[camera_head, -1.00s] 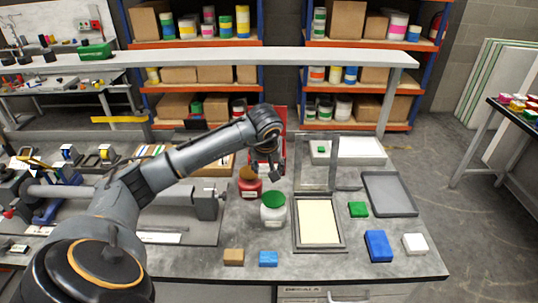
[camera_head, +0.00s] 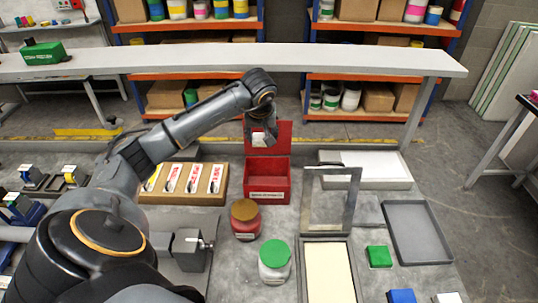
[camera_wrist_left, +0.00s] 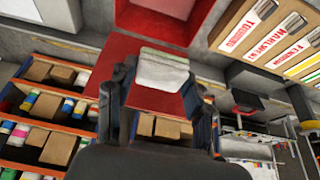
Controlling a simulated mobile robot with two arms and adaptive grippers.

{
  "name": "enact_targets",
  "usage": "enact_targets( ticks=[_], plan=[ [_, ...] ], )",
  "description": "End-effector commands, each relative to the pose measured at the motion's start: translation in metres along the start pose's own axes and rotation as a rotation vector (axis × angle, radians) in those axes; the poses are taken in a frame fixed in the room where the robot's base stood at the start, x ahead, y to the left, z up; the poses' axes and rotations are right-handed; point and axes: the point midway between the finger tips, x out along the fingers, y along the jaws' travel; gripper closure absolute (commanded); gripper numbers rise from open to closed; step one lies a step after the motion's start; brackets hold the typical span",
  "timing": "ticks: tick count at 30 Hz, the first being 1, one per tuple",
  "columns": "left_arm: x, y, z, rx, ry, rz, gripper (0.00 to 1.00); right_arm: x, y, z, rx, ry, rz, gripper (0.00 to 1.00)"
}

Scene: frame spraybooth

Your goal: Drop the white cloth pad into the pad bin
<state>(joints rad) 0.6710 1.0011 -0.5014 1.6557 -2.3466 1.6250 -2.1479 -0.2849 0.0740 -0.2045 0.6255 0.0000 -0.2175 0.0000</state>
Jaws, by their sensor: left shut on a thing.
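My left gripper (camera_head: 264,138) is in front of the raised lid of an open red bin (camera_head: 267,192), above the bin's opening. The bin's label is too small to read; I take it for the pad bin. In the left wrist view my left gripper (camera_wrist_left: 165,90) is shut on a white cloth pad (camera_wrist_left: 161,70), folded and slightly greenish, held between the fingertips. The red bin (camera_wrist_left: 203,20) is at the top of that view, just beyond the pad. The pad is hard to make out in the head view. My right gripper is not in view.
A cardboard tray of labelled packets (camera_head: 183,184) stands left of the bin. A brown-lidded red jar (camera_head: 245,219) and a green-lidded jar (camera_head: 274,262) stand in front. An upright grey frame (camera_head: 331,200) stands to the right. A long shelf (camera_head: 240,60) runs behind.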

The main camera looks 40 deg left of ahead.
Motion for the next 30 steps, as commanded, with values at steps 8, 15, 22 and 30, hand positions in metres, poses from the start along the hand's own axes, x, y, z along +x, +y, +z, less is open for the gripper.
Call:
enact_targets(
  ticks=[8,15,22,30],
  plan=[
    [0.032,0.000,0.015,0.000,-0.003,0.000,0.74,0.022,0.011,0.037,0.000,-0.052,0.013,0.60],
    [0.051,0.000,0.022,0.000,-0.002,0.000,0.74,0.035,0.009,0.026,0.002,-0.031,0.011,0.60],
    [0.054,0.000,0.023,0.000,-0.001,0.000,0.74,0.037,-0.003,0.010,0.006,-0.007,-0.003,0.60],
    [0.053,0.000,0.023,0.000,-0.001,0.000,0.28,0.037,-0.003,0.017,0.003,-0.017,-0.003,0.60]
  ],
)
